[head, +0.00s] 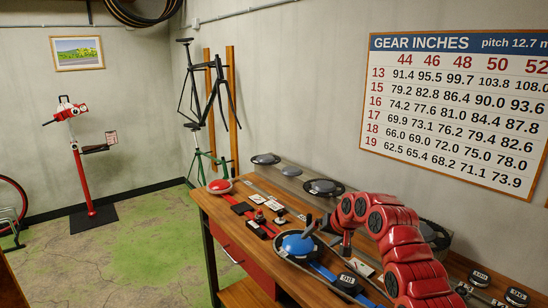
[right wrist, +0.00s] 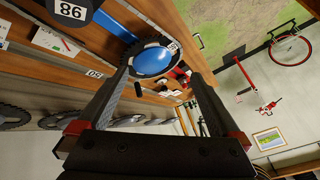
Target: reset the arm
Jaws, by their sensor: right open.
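My right arm, red with black joints, reaches over the workbench (head: 230,222) in the head view. Its right gripper (head: 318,224) is dark and sits above the bench near a blue dome (head: 298,245). In the right wrist view the two fingers of my right gripper (right wrist: 160,68) are spread wide with nothing held between them. The blue dome (right wrist: 153,61) shows beyond and between the fingers, apart from them, with a dark ring around it. My left gripper is not in view.
A red dome (head: 220,185) and small dark blocks lie along the bench. Dark discs with grey domes (head: 325,187) stand on a ledge by the wall. Numbered black blocks (head: 347,282) lie near my arm. A red repair stand (head: 80,165) stands on open floor at left.

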